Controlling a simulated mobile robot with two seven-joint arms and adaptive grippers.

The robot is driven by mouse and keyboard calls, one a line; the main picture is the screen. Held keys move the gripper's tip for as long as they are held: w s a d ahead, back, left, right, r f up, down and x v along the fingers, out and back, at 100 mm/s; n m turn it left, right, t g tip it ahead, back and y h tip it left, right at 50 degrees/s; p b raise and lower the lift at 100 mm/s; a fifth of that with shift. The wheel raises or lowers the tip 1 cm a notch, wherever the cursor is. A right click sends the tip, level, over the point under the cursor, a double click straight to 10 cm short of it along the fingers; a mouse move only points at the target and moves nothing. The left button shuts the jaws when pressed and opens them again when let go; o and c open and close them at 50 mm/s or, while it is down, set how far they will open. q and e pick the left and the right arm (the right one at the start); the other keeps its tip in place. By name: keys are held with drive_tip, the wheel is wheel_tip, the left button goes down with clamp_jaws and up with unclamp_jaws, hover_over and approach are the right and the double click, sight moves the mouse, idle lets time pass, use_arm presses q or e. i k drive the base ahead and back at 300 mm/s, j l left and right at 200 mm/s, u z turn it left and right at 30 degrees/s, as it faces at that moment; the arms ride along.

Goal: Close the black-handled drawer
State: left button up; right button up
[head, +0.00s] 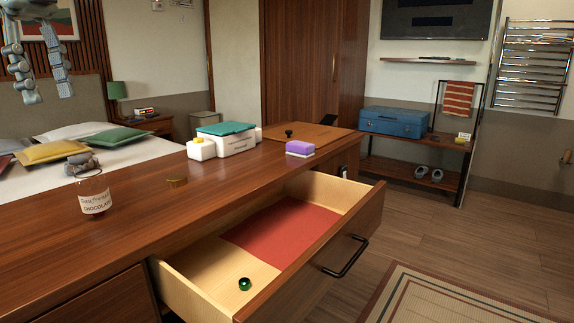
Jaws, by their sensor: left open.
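The black-handled drawer (362,207) is pulled well out of the long wooden counter, toward the lower right. Its black bar handle (345,257) is on the outer front face. Inside it lie a flat red sheet (280,224) and, in the near part, a small round green object (245,284). My left gripper (48,94) is raised at the top left, its two grey fingers spread and empty. It is far from the drawer and touches nothing. My right gripper is not in view.
On the counter (140,225) stand a labelled glass jar (94,195), a white box with a teal lid (227,139), a white bottle (201,149) and a purple-and-white block (299,148). A rug (450,298) lies at the lower right. The wooden floor beyond the handle is clear.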

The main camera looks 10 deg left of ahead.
sight(197, 275)
drive_tip(key=k+l, duration=0.8)
drive_tip(key=l, duration=0.25)
